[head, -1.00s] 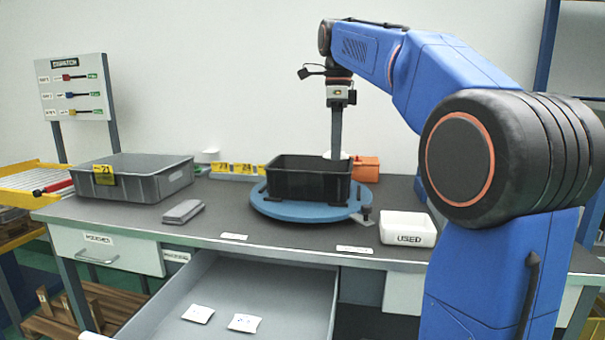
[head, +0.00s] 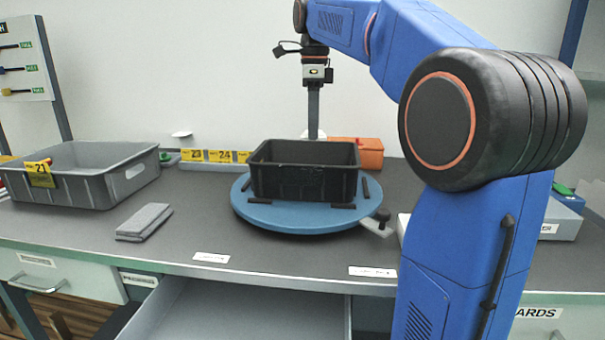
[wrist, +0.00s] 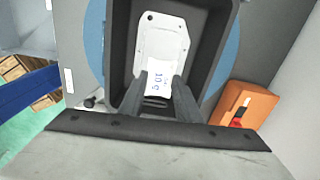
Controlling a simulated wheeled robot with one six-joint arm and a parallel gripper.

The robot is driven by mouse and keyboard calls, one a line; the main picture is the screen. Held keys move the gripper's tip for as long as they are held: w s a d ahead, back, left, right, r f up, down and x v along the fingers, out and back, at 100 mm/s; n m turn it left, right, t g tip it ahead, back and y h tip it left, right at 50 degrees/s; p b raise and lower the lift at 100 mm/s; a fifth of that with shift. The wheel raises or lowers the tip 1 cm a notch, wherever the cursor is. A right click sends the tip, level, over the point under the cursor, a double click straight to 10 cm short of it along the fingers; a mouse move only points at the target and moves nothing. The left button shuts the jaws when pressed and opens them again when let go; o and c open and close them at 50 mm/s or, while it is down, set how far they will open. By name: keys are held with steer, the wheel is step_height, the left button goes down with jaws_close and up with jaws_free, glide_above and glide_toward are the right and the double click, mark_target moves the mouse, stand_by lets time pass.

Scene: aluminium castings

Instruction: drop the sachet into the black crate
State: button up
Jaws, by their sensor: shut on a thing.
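The black crate (head: 303,182) stands on a blue round turntable (head: 290,221) on the grey bench. My gripper (wrist: 160,84) is shut on a white sachet (wrist: 157,79) with blue print reading about "10 G". In the wrist view the sachet is over the crate's opening, within the crate's walls (wrist: 121,62). A pale metal casting (wrist: 163,38) with holes lies in the crate, beyond the sachet. In the head view my gripper points down at the crate's far rim, with the white sachet (head: 313,134) just above that rim. Its height above the casting is unclear.
An orange box (head: 368,153) stands behind the crate to the right. Yellow number labels (head: 215,156) stand behind. An open drawer (head: 240,312) juts out in front.

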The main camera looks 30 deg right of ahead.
steer(key=shift+f, duration=1.7)
steer(key=o, duration=1.1)
steer(key=shift+r, duration=0.1)
step_height(320, 180, up, 12)
